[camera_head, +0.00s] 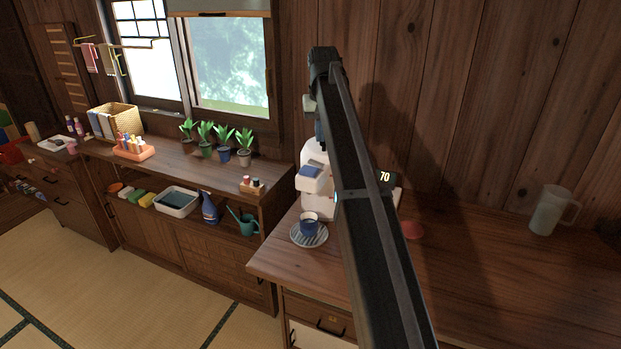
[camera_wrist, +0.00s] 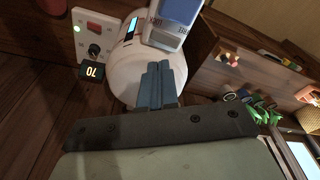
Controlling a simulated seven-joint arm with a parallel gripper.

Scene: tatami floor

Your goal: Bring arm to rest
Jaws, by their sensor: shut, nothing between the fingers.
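My arm (camera_head: 365,200) reaches up and away across the wooden counter in the head view, its end near the top beside the window. My gripper (camera_wrist: 160,68) shows in the wrist view with its two blue-grey fingers together and nothing between them. Beyond the fingertips in that view is a white appliance (camera_wrist: 125,70) with a blue top part; I cannot tell from the picture whether the fingers touch it. In the head view the gripper itself is mostly hidden behind the arm, and the white appliance (camera_head: 318,185) is partly covered by it.
A clear pitcher (camera_head: 548,214) stands at the right. Potted plants (camera_head: 223,152) line the left shelf. The counter's front right is clear.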

